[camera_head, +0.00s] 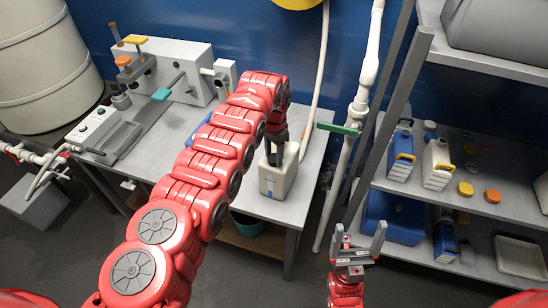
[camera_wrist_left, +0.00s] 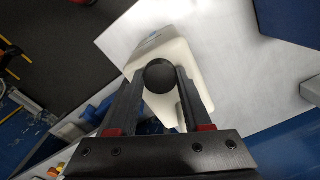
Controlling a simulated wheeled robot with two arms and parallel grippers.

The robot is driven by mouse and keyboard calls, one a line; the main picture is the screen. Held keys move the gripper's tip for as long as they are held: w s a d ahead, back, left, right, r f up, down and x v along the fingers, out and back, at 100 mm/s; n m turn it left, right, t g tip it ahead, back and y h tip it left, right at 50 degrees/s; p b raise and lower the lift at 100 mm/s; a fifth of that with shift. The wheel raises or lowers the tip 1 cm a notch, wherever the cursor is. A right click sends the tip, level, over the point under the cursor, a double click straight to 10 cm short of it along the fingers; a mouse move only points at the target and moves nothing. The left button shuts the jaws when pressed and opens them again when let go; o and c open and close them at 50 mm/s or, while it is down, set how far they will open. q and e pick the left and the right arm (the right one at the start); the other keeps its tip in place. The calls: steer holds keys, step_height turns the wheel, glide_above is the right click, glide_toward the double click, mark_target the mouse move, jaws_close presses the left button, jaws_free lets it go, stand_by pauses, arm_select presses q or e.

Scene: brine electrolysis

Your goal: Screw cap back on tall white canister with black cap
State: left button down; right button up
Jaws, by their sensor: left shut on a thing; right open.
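The tall white canister (camera_head: 278,182) stands upright on the grey table, a small blue label on its front. My left gripper (camera_head: 276,158) points down over its top, and its dark fingers hide the cap in the head view. In the left wrist view my left gripper (camera_wrist_left: 158,100) is shut on the round black cap (camera_wrist_left: 160,75), with the white canister (camera_wrist_left: 190,62) right below it. I cannot tell whether the cap sits on the neck or just above it. My right gripper (camera_head: 362,242) is open and empty, low in front of the shelf, away from the canister.
The grey table (camera_head: 255,205) has a bench machine (camera_head: 170,70) at its back left. A shelf rack (camera_head: 460,195) on the right holds other canisters, including a yellow-capped one (camera_head: 438,165), and loose caps (camera_head: 466,189). White pipes (camera_head: 362,95) rise between table and rack.

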arm_select(q)
steer(key=m+b, duration=0.2)
steer(key=shift+f+m, duration=0.2)
steer(key=shift+m, duration=0.2)
steer(key=shift+b, duration=0.4)
steer(key=shift+r+m, duration=0.2)
steer(key=shift+m, duration=0.2)
